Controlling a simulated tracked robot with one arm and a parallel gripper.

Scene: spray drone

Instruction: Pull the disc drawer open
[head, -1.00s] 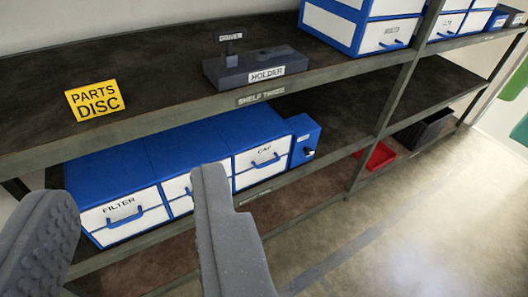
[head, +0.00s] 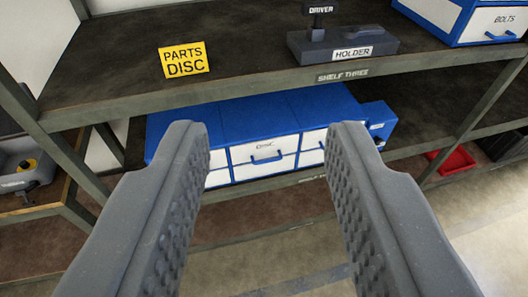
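The disc drawer (head: 266,148) is the middle drawer of a blue and white cabinet on the shelf below the top one. It has a white front, a small label reading "DISC" and a blue handle (head: 267,158), and it looks shut. My gripper (head: 272,140) is open, with nothing between its grey ribbed fingers. The drawer front shows between the two fingers, farther off and apart from them. The left finger hides most of the left drawer, and the right finger covers part of the right drawer (head: 311,141).
Above the cabinet, the shelf edge labelled "SHELF THREE" (head: 343,75) overhangs. On it stand a yellow "PARTS DISC" sign (head: 184,60) and a dark holder block (head: 340,46). Shelf posts stand left and right. A red bin (head: 450,160) sits lower right; a grey case (head: 28,170) is at left.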

